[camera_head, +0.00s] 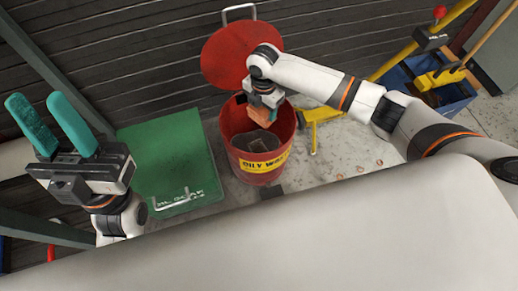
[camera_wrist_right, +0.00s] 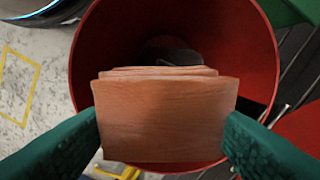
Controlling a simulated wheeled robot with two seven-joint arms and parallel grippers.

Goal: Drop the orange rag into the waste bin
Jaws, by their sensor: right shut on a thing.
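The orange rag (camera_wrist_right: 165,120) is a folded block gripped between the two green fingers of my right gripper (camera_wrist_right: 162,135). In the head view the right gripper (camera_head: 264,100) is over the open mouth of the red waste bin (camera_head: 262,172), with a bit of the orange rag (camera_head: 266,116) showing below it. The bin has a yellow "OILY WASTE" label, and its red lid (camera_head: 226,55) is raised at the back. The wrist view shows the bin's red wall (camera_wrist_right: 250,50) around the rag and dark contents inside. My left gripper (camera_head: 41,117) is open and empty at the left.
A green panel (camera_head: 165,145) with a handle lies left of the bin. A yellow stand (camera_head: 316,118) is right of it. A blue crate (camera_head: 440,85) with tools stands at the upper right. Small brownish bits lie on the floor to the right.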

